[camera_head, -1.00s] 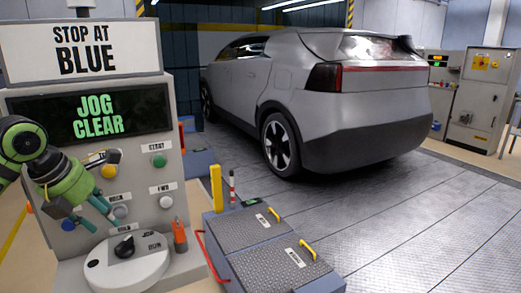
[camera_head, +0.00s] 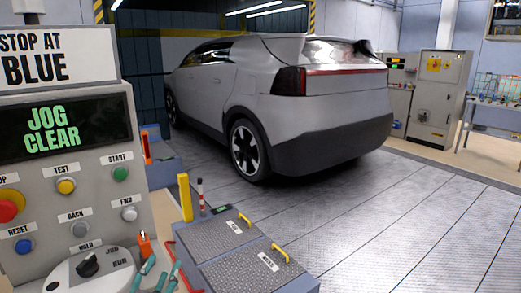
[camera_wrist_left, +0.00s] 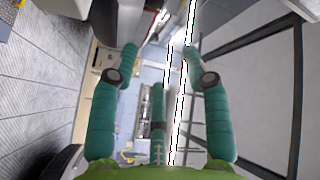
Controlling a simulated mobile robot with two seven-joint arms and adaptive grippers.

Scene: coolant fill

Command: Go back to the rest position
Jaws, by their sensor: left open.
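My left gripper (camera_head: 162,272) shows only as teal fingertips at the bottom edge of the head view, in front of the control panel's lower right. In the left wrist view its green fingers (camera_wrist_left: 160,62) are spread apart with nothing between them, so it is open and empty. The control panel (camera_head: 140,205) stands at the left with a STOP AT BLUE sign (camera_head: 62,58) and a screen (camera_head: 62,128) reading JOG CLEAR. My right gripper is in no view.
A grey car (camera_head: 275,100) stands on the metal floor (camera_head: 420,230). Grey boxes with yellow handles (camera_head: 240,262) and a yellow post (camera_head: 185,197) stand right of the panel. Grey cabinets (camera_head: 437,95) stand at the back right.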

